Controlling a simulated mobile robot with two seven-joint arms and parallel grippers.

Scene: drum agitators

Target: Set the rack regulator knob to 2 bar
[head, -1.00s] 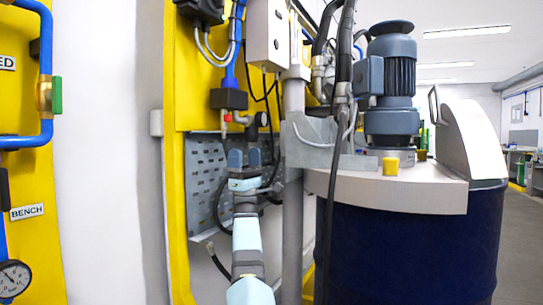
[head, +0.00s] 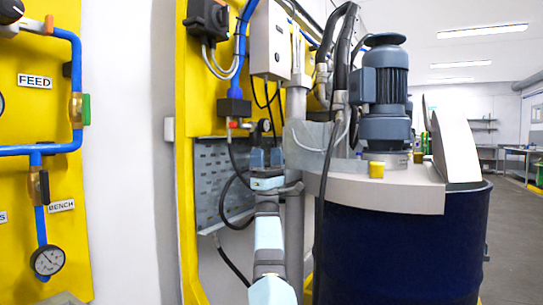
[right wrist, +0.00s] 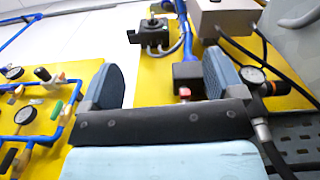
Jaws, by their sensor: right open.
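The rack regulator is on the yellow panel behind the drum; its small round gauge (head: 264,125) shows just above my right gripper (head: 266,157). In the right wrist view the gauge (right wrist: 252,75) is beyond the right finger, with a black and orange fitting (right wrist: 276,88) beside it that looks like the regulator knob. The knob's setting and the gauge reading are too small to read. My right gripper (right wrist: 164,62) is open, with nothing between its fingers and apart from the fitting. My left gripper is out of view.
A dark blue drum (head: 395,250) with a grey motor (head: 386,90) stands at the right. A grey post (head: 296,220) and hanging black cables are close beside my right arm. A yellow pipe board with a gauge (head: 47,261) is at the left. A grey perforated plate (head: 212,180) is behind the gripper.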

